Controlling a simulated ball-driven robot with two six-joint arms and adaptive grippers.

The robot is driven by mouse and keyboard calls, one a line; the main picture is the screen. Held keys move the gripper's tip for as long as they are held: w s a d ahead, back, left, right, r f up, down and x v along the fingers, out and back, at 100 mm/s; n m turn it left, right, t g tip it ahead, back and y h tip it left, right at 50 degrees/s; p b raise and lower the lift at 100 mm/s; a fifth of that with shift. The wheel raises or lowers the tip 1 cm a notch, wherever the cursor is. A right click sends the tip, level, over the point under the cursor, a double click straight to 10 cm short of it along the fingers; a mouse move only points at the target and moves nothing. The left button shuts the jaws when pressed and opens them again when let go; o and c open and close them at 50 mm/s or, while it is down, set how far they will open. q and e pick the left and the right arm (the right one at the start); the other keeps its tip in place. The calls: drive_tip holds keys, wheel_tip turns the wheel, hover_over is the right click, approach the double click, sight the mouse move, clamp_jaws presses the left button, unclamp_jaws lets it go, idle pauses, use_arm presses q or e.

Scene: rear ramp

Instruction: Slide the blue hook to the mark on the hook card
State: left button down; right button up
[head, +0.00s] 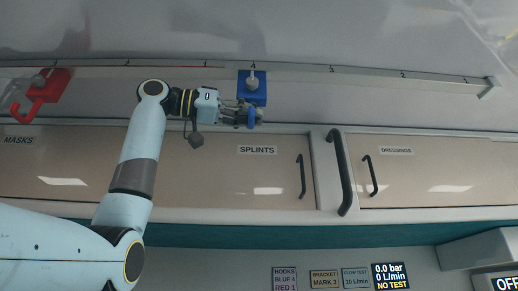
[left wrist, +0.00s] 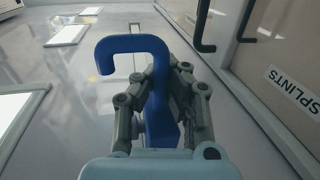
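The blue hook (head: 252,88) hangs from the pale overhead rail (head: 300,70), beside a small mark that seems to read 4. Its bent end and stem also show in the left wrist view (left wrist: 160,62). My left gripper (head: 245,117) is at the hook's lower part. In the left wrist view its fingers (left wrist: 162,95) close on both sides of the blue stem. The hook card (head: 285,278) on the lower wall reads HOOKS, BLUE 4, RED 1. My right gripper is not in view.
A red hook (head: 45,92) hangs at the rail's left, with a clear item beside it. The rail ends at a bracket (head: 488,88) on the right. Below are cabinet doors labelled SPLINTS (head: 257,150) and DRESSINGS (head: 396,150), with a dark grab handle (head: 340,172) between them.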

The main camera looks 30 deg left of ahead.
use_arm(q)
drive_tip(key=c, duration=2)
unclamp_jaws()
drive_tip(key=o, duration=0.7)
drive_tip(key=shift+c, duration=0.2)
drive_tip(key=v, duration=1.2)
drive_tip(key=shift+f, duration=0.1)
